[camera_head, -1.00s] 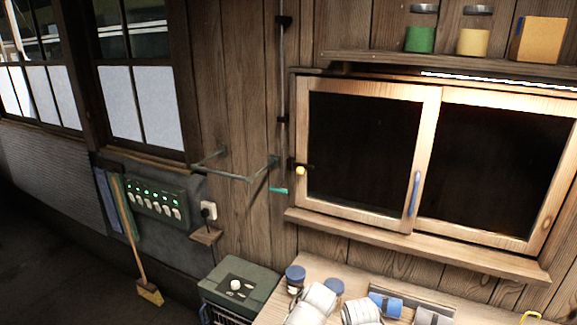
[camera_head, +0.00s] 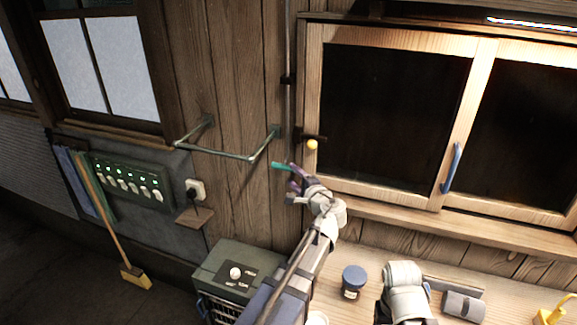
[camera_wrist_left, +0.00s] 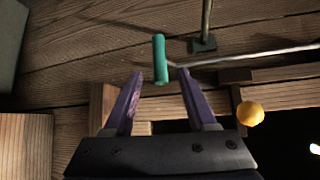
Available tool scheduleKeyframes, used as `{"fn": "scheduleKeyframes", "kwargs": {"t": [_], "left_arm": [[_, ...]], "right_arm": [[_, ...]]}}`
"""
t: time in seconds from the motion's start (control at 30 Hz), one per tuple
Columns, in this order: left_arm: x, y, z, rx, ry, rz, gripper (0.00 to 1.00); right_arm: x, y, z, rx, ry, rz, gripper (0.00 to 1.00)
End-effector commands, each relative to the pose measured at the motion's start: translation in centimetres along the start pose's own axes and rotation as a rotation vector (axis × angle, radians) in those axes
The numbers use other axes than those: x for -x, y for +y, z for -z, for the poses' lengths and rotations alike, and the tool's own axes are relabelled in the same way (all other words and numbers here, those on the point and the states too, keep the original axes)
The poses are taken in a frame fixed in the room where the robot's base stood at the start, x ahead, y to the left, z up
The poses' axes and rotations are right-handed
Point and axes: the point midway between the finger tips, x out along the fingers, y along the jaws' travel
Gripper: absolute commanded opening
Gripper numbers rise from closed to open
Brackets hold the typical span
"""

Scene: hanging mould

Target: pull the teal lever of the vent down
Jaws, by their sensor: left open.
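The teal lever (camera_head: 281,167) is a short handle low on the wooden wall, left of the window frame. My left gripper (camera_head: 292,177) has purple fingers and is open close to the lever. In the left wrist view the lever's near end lies between the tips of my open left gripper (camera_wrist_left: 160,76), with a gap on both sides. I see no contact. A vertical rod (camera_head: 289,95) runs up the wall above.
A metal rail (camera_head: 215,151) sticks out from the wall just left of the lever. A yellow knob (camera_head: 312,145) and the wooden window frame (camera_head: 313,90) are close on the right. Below are a green box (camera_head: 215,265) and a bench with a blue-lidded jar (camera_head: 353,282).

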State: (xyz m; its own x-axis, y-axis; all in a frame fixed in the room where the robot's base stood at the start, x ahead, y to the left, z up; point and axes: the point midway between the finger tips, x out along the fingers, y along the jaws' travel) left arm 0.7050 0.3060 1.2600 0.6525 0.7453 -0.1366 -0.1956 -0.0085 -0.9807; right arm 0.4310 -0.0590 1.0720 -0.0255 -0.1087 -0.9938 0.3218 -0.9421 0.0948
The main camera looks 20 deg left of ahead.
Motion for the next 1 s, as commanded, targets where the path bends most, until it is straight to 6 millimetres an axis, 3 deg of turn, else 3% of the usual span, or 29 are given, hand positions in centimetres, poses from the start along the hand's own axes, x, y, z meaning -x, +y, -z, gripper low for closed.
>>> {"fn": "scheduleKeyframes", "kwargs": {"t": [0.5, 0.93, 1.0], "left_arm": [[-6.8, 0.1, 0.1, 0.002, -0.002, -0.002, 0.57], [-7.6, 0.1, 0.0, 0.002, 0.0, -0.003, 0.57], [-7.6, 0.1, 0.0, 0.002, 0.0, -0.003, 0.51]], "right_arm": [[-1.0, -0.1, 0.1, 0.002, 0.0, 0.0, 0.64], [-1.0, -0.1, 0.1, 0.002, 0.0, 0.0, 0.64], [-1.0, -0.1, 0.1, 0.002, 0.0, 0.0, 0.64]]}}
